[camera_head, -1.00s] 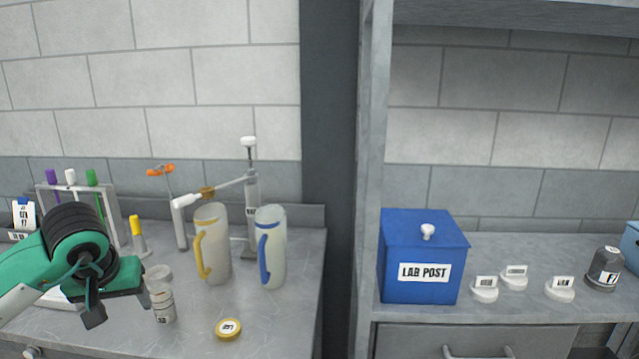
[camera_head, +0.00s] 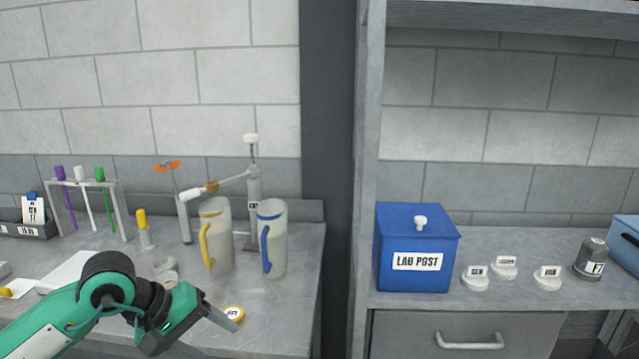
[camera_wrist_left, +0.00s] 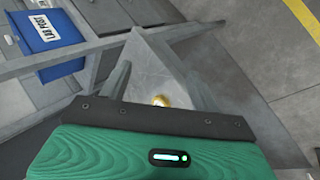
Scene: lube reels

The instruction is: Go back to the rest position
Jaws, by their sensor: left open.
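My left gripper (camera_head: 208,335) is at the lower left of the head view, low at the front of the left bench, its jaws open. Nothing is seen held. The small clear jar (camera_head: 166,270) stands behind the arm, partly hidden. My right gripper is not in view.
A yellow-handled jug (camera_head: 217,235) and a blue-handled jug (camera_head: 272,240) stand on the left bench beside a pump stand (camera_head: 254,195). A tube rack (camera_head: 88,183) is at the left. A blue LAB POST box (camera_head: 417,240) and white labelled knobs (camera_head: 475,278) are on the right counter.

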